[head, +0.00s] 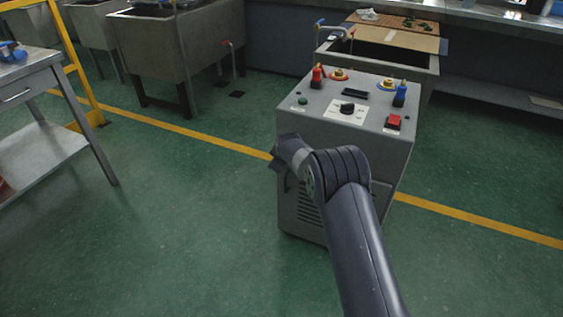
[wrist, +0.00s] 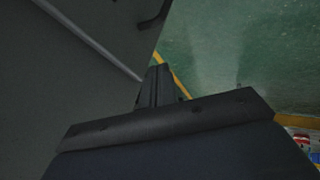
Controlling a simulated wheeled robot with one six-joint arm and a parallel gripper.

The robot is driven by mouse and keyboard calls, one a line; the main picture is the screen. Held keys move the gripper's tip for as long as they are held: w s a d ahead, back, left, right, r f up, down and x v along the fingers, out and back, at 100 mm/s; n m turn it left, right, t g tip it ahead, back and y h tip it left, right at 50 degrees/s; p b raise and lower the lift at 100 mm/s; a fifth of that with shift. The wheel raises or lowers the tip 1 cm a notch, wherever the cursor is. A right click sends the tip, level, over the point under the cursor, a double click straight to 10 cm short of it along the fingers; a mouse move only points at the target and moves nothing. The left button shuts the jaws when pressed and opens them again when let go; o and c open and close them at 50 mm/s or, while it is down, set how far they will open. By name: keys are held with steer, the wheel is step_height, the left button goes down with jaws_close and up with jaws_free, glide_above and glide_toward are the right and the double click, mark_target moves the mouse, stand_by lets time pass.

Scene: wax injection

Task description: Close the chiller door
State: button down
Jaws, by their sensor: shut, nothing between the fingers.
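The chiller is a grey cabinet (head: 352,93) in the middle of the head view, with knobs, valves and a red switch on its sloped top. My arm crosses in front of it and hides much of its front. Louvres show low on that front. Whether the door stands open, and how far, I cannot tell from the head view. In the wrist view a flat dark grey panel (wrist: 60,80) with a pale edge strip fills the left; it may be the door. My gripper (wrist: 158,85) is shut and empty beside this panel; contact is unclear.
A steel table (head: 40,150) stands at the left, with a yellow frame (head: 75,65) behind it. Grey tanks (head: 185,50) stand at the back, and a bin with a cardboard sheet (head: 390,38) is behind the chiller. The green floor at front left is clear.

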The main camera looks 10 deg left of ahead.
steer(key=p+v, duration=0.2)
steer(key=v, duration=0.8)
steer(key=shift+s, duration=0.2)
steer(key=shift+a+f, duration=0.1)
steer(key=shift+f, duration=0.05)
steer(key=w+a+f+b, duration=0.1)
steer(key=w+f, duration=0.7)
steer(key=w, duration=0.1)
steer(key=shift+a, duration=0.15)
steer(key=shift+w, duration=0.15)
